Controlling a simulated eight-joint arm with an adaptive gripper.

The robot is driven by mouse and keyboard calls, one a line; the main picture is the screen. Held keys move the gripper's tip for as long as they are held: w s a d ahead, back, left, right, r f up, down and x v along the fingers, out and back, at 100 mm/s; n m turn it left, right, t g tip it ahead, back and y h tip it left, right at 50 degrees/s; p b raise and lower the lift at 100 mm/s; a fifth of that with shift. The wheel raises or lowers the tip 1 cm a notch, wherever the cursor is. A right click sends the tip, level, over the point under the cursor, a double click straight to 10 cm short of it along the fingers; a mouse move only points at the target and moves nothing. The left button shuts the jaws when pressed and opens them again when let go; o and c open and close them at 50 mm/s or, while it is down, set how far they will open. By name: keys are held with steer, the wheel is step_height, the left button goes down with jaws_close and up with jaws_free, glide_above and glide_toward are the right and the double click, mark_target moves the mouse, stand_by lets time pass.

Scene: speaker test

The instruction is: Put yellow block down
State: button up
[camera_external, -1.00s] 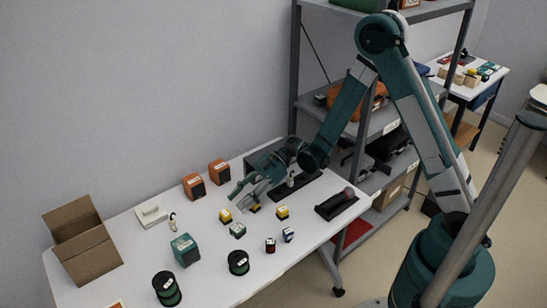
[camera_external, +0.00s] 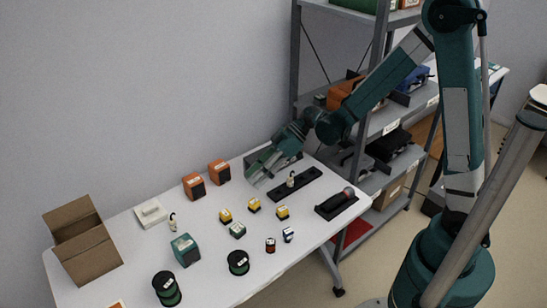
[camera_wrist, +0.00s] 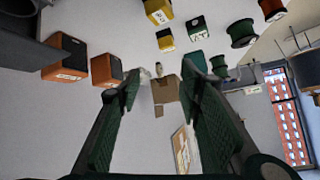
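Three small yellow blocks stand on the white table: a left one (camera_external: 225,216), a middle one (camera_external: 254,205) and a right one (camera_external: 282,212). Two yellow blocks also show at the top of the wrist view, one larger (camera_wrist: 158,11) and one farther off (camera_wrist: 165,40). My gripper (camera_external: 257,177) is over the back of the table, behind the middle yellow block and apart from it. In the wrist view my gripper (camera_wrist: 163,72) has its two green-padded fingers spread with nothing held between them.
Two orange boxes (camera_external: 194,186) stand at the back. A black tray with a small bottle (camera_external: 291,180) and another dark tray (camera_external: 336,204) lie to the right. Grey shelving (camera_external: 380,120) rises behind.

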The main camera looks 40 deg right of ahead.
steer(key=s+d+r+m+t+h, duration=0.1)
steer(key=s+d+r+m+h, duration=0.2)
steer(key=s+d, duration=0.5)
steer(key=s+d+r+m+t+h, duration=0.2)
steer(key=s+d+r+m+h, duration=0.2)
steer(key=d, duration=0.8)
steer(key=s+d+r+m+t+h, duration=0.2)
steer(key=s+d+r+m, duration=0.4)
steer(key=s+d, duration=0.4)
steer(key=shift+s+d+r+h, duration=0.4)
steer(key=shift+s+r+h, duration=0.3)
steer(key=shift+s, duration=0.15)
steer(key=shift+o, duration=0.7)
